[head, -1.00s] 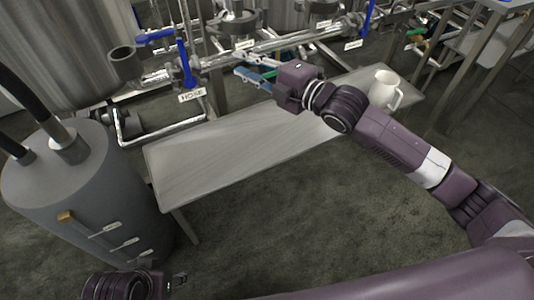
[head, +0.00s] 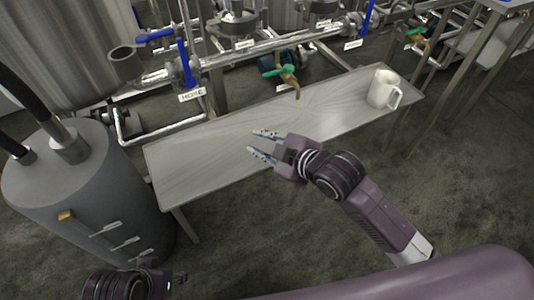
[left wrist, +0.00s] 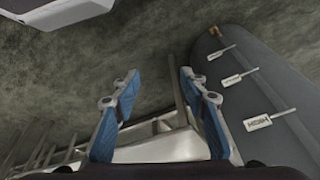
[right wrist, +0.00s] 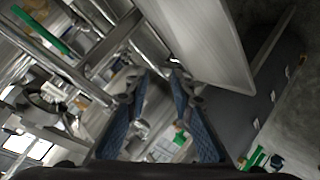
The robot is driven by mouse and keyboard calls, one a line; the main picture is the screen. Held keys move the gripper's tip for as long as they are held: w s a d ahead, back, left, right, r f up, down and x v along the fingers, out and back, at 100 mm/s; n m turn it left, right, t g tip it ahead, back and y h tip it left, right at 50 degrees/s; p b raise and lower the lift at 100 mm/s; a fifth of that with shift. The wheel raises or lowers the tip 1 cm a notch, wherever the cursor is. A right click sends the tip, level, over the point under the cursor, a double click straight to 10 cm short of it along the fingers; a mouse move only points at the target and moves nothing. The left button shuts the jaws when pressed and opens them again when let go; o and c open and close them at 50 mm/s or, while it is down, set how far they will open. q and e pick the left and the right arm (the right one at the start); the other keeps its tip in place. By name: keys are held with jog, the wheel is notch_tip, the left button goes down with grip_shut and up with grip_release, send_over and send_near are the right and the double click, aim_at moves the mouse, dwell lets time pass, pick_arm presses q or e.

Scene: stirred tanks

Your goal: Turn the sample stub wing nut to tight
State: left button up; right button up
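A green-handled valve (head: 278,71) with a brass spout (head: 292,84) shows behind the bench in the head view. I cannot make out a wing nut for certain, and the small tags on the pipes are too blurred to find the sample stub by name. My right gripper (head: 257,142) is open and empty above the bench, nearer to me than the valve and clear of the piping. Its spread fingers also show in the right wrist view (right wrist: 160,88). My left gripper (left wrist: 157,88) is open and empty over the floor near the grey tank.
A long grey bench (head: 200,165) stands in front of the pipework (head: 265,45), with a white mug (head: 383,90) at its right end. Blue-handled valves (head: 185,64) rise from the pipes. A grey cylindrical tank (head: 75,205) stands at left. The bench's left and middle are clear.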

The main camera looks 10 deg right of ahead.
pick_arm(q)
jog(key=shift+r, duration=0.1)
pick_arm(e)
jog(key=shift+s+d+f+m+g+h, duration=0.15)
jog(key=shift+s+d+f+m+h, duration=0.15)
jog(key=shift+s+f+m, duration=0.3)
jog(key=shift+s+d+f+m+g+h, duration=0.2)
jog(key=shift+s+d+f+m, duration=0.2)
jog(key=shift+s+f, duration=0.2)
